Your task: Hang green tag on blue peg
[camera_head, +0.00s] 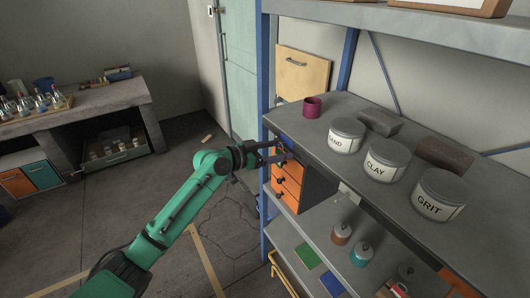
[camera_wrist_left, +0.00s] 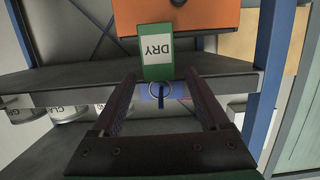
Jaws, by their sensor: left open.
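The green tag (camera_wrist_left: 158,45) reads DRY and shows upside down in the left wrist view, in front of an orange drawer face. Its metal ring (camera_wrist_left: 160,90) overlaps the blue peg (camera_wrist_left: 162,101) and appears to be around it. The peg stands out from a blue plate at the shelf edge. My left gripper (camera_wrist_left: 160,82) is open, with one finger on each side of the ring and peg, apart from both. In the head view my left gripper (camera_head: 277,152) is at the bench's near left end; the tag cannot be made out there. My right gripper is not in view.
The bench top (camera_head: 310,129) holds a purple cup (camera_head: 312,107), tins marked SAND (camera_head: 346,135), CLAY (camera_head: 387,160) and GRIT (camera_head: 440,194), and dark bricks. A blue upright (camera_head: 264,80) stands beside my gripper. Orange drawers (camera_head: 290,180) sit below the bench.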

